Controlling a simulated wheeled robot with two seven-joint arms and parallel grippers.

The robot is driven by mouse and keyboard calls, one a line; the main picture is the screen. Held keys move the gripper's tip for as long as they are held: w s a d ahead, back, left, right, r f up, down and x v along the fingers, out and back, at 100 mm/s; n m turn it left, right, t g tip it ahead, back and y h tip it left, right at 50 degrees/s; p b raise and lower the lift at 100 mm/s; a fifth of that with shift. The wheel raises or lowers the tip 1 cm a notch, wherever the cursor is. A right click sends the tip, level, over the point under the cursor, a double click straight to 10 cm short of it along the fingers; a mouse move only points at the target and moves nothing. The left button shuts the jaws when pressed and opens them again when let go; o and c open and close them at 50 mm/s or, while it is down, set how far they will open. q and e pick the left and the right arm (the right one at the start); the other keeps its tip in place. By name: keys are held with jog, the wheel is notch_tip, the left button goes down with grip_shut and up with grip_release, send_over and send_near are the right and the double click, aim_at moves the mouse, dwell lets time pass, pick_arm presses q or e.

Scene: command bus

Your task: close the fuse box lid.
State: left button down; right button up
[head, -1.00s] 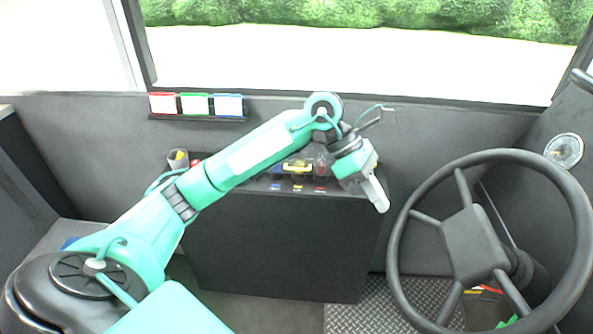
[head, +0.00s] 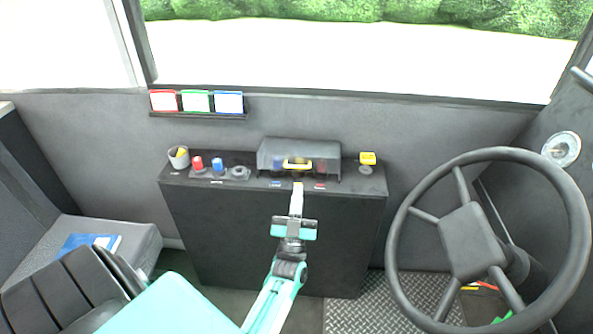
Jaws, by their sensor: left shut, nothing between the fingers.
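The fuse box (head: 265,163) sits on top of the dark console. Its dark grey lid (head: 298,146) shows at the top of the box, with a yellow bar-like piece (head: 297,164) at the front. Blue and red patches show dimly beside that piece. I cannot tell from this angle how far the lid is open. My left gripper (head: 297,188) is shut and empty, its tips pointing up just in front of the box at the console's front edge. It hides part of the console front. My right gripper is not in view.
A yellow button (head: 367,158) is at the right. The steering wheel (head: 470,240) fills the right side.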

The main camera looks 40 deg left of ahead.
pick_arm(q)
jog(key=f+n+g, duration=0.1)
jog(key=f, duration=0.1)
notch_tip(320, 180, up, 4)
send_over(297, 171)
jog(key=s+d, duration=0.3)
jog(key=s, duration=0.1)
jog(key=shift+a+f+y, duration=0.1)
jog(key=shift+f+y, duration=0.2)
jog(key=shift+f, duration=0.35)
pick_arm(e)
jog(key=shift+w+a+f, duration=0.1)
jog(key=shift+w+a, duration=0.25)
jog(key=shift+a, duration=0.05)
pick_arm(q)
jog(key=shift+t+y, duration=0.4)
jog(key=shift+t, duration=0.2)
jog(key=shift+w+f+b, duration=0.1)
jog(key=shift+f+b, duration=2.1)
jog(key=shift+b, duration=0.95)
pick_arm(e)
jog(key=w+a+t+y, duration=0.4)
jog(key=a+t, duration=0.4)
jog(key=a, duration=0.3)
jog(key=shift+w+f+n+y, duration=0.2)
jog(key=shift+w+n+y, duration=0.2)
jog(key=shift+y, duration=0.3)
